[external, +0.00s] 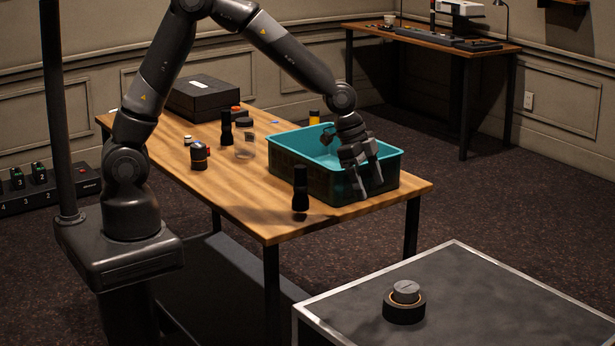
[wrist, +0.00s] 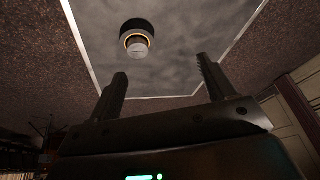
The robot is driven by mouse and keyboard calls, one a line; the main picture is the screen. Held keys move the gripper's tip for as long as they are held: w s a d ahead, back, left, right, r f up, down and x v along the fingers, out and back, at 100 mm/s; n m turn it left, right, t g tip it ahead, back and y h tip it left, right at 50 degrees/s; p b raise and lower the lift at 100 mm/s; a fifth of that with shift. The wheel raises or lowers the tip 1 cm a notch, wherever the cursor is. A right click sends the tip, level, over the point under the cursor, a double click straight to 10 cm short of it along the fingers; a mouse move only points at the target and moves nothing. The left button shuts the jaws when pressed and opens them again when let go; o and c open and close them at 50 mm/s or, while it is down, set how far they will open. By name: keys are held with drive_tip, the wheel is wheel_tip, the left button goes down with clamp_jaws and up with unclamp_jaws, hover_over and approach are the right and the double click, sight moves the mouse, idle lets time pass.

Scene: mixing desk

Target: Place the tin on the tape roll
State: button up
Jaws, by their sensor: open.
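A short grey round tin (external: 406,289) sits on top of the black tape roll (external: 404,311) on the grey-topped table at the lower right. A tan ring of the roll shows around the tin's base. In the wrist view the tin (wrist: 138,46) and the tape roll (wrist: 134,25) appear beyond the fingers, at the upper left. My gripper (external: 369,187) is open and empty, in front of the teal crate and well apart from the tin. Its two fingers (wrist: 162,68) stand wide apart in the wrist view with nothing between them.
The teal crate (external: 292,138) stands on the wooden table (external: 240,209). A black flashlight-like object (external: 300,190) stands near that table's front edge. Several small items and a black box (external: 204,98) are farther back. The grey-topped table (external: 470,292) is otherwise clear.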

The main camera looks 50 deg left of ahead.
drive_tip(key=s+a+r+n+t+y, duration=0.1)
drive_tip(key=s+a+r+n, duration=0.2)
drive_tip(key=a+r, duration=0.55)
drive_tip(key=s+a+r+n+t+y, duration=0.1)
drive_tip(key=s+a+r+n, duration=0.3)
drive_tip(key=a, duration=0.7)
drive_tip(key=s+a+r+n, duration=0.2)
drive_tip(key=s+a+n, duration=0.1)
drive_tip(key=s+a, duration=0.4)
drive_tip(key=s+a+r+n+t+y, duration=0.1)
drive_tip(key=s+a+r+n, duration=0.1)
drive_tip(key=s+a, duration=0.5)
drive_tip(key=shift+s+a+r+n+y, duration=0.3)
drive_tip(key=shift+s+n, duration=0.3)
drive_tip(key=shift+s, duration=0.15)
